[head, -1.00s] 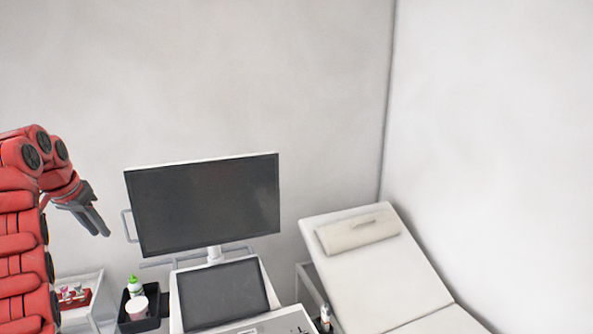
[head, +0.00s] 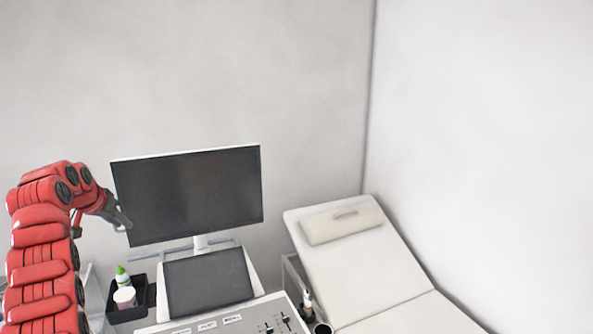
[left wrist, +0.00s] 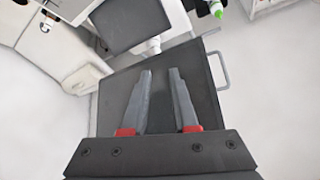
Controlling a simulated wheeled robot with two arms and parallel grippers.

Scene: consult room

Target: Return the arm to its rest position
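My left arm (head: 42,240) is red and rises at the left of the head view, bent over at the top. My left gripper (head: 122,222) hangs from it, just in front of the left edge of the large dark monitor (head: 190,192). In the left wrist view the two grey fingers of the left gripper (left wrist: 160,72) stand apart with nothing between them, with the monitor (left wrist: 205,82) behind them. My right gripper shows in neither view.
A cart with a smaller screen (head: 208,282) and a control panel (head: 230,322) stands below the monitor. A black bin (head: 143,303) holds a green-capped bottle (head: 122,277) and a white cup (head: 125,298). A white exam couch (head: 365,270) with a pillow (head: 342,221) stands at the right.

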